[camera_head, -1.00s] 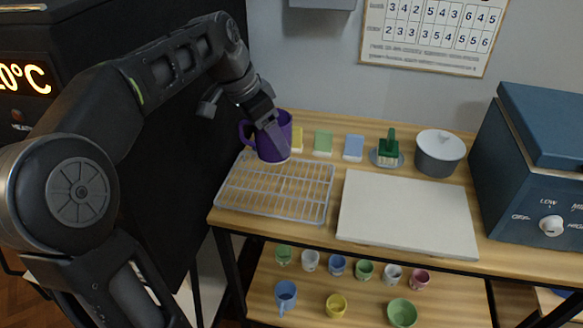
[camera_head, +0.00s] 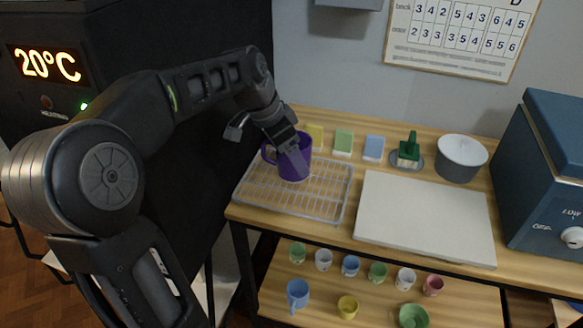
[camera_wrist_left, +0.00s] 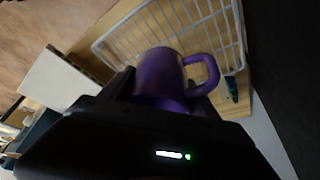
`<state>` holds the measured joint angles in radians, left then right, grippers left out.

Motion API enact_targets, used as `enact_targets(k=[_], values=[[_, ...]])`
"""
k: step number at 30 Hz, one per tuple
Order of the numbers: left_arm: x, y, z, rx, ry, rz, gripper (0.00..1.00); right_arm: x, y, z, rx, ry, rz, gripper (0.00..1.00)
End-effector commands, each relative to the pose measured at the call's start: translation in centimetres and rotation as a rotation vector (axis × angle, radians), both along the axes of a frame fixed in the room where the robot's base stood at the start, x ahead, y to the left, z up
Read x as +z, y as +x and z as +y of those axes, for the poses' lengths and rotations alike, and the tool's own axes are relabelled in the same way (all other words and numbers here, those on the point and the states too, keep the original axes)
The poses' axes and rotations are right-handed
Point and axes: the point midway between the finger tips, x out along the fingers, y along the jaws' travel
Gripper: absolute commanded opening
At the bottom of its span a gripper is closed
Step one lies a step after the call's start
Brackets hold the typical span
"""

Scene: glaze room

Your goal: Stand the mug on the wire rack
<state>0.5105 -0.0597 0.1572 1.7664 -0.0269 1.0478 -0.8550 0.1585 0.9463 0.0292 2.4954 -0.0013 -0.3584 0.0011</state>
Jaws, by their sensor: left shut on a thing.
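The purple mug (camera_head: 293,163) is upright at the far part of the wire rack (camera_head: 318,207), its handle to the left. My left gripper (camera_head: 293,160) is shut on the mug from above and the right. I cannot tell whether the mug's base touches the wires or hangs just above them. In the left wrist view the mug (camera_wrist_left: 163,76) sits between the fingers, with the white wire rack (camera_wrist_left: 120,40) beyond it. My right gripper is in neither view.
A white board (camera_head: 425,215) lies right of the rack. Colored blocks (camera_head: 343,142), a green brush (camera_head: 409,148) and a grey pot (camera_head: 461,158) stand behind. A blue machine (camera_head: 545,175) stands at the right. Small cups (camera_head: 350,265) fill a lower shelf. The rack's front is empty.

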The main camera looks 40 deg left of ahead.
Motion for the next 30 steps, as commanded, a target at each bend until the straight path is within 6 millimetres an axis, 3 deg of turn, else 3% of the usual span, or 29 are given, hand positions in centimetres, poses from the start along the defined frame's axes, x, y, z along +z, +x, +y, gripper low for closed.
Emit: enact_targets(k=[4, 12, 23, 24, 30], values=[[-0.4, 0.0, 0.0, 0.000, 0.000, -0.001, 0.16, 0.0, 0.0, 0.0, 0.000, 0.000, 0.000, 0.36], [-3.6, 0.0, 0.0, 0.001, 0.000, 0.000, 0.16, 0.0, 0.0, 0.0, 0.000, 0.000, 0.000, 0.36], [-4.0, 0.0, 0.0, 0.000, 0.000, -0.001, 0.16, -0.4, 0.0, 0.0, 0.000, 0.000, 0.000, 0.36], [-4.1, 0.0, 0.0, 0.000, 0.000, 0.000, 0.71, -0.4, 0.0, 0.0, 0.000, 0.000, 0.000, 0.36], [-4.0, 0.0, 0.0, 0.000, 0.000, 0.000, 0.87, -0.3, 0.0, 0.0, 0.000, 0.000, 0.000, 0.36]])
